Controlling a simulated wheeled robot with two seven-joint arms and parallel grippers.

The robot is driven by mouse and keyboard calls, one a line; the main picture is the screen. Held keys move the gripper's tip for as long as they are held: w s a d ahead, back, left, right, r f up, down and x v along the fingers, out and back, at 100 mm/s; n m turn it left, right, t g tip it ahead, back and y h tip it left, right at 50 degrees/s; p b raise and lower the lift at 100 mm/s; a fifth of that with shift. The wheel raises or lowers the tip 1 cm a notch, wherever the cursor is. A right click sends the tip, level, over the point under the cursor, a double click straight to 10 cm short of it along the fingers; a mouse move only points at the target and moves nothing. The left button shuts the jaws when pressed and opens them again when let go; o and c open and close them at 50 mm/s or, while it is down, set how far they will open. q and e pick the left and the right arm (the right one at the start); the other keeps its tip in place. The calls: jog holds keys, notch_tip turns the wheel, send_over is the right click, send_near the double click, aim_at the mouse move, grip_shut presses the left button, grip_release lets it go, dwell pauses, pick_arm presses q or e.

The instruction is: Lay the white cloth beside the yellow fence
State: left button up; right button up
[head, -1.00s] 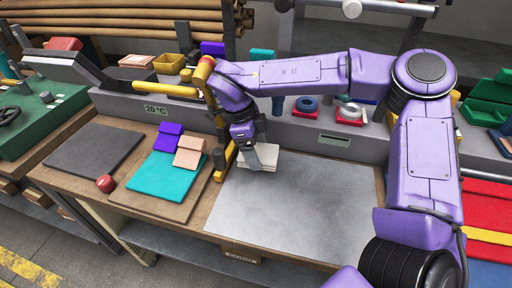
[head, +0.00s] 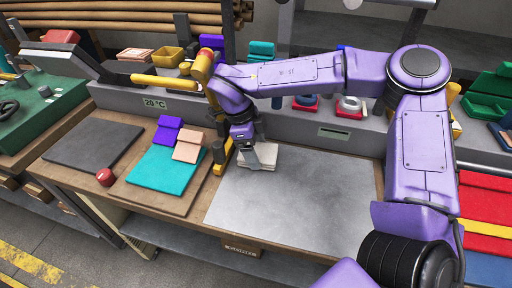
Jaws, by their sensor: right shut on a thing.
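The white cloth (head: 262,158) is a small folded off-white piece at the back left corner of the grey metal plate (head: 300,206). My right gripper (head: 245,160) is over the cloth's left part, pointing down, shut on it. The yellow fence (head: 223,157) stands just left of the gripper, along the plate's left edge; my arm hides part of it. The cloth lies close to the fence's right side; I cannot tell whether they touch. My left gripper does not show.
Left of the fence a brown board (head: 178,203) bears a teal cloth (head: 160,172), with purple (head: 168,130) and peach (head: 188,147) pieces. A red ball-like knob (head: 105,177) sits near the front edge. A dark mat (head: 92,145) lies farther left. The plate's middle and front are clear.

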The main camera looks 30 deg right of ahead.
jog(key=shift+f, duration=0.35)
jog(key=o, duration=1.2)
notch_tip(320, 180, up, 4)
jog(key=shift+f, duration=0.15)
jog(key=s+a+r, duration=0.2)
jog(key=s+r, duration=0.1)
jog(key=s, duration=0.1)
jog(key=s+a+r+b, duration=0.1)
jog(key=s+a+r, duration=0.2)
jog(key=s, duration=0.1)
jog(key=s+a+r, duration=0.2)
jog(key=s+r, duration=0.1)
jog(key=s, duration=0.1)
jog(key=shift+a+r+b, duration=0.15)
jog(key=shift+r+b, duration=0.05)
jog(key=shift+b, duration=0.1)
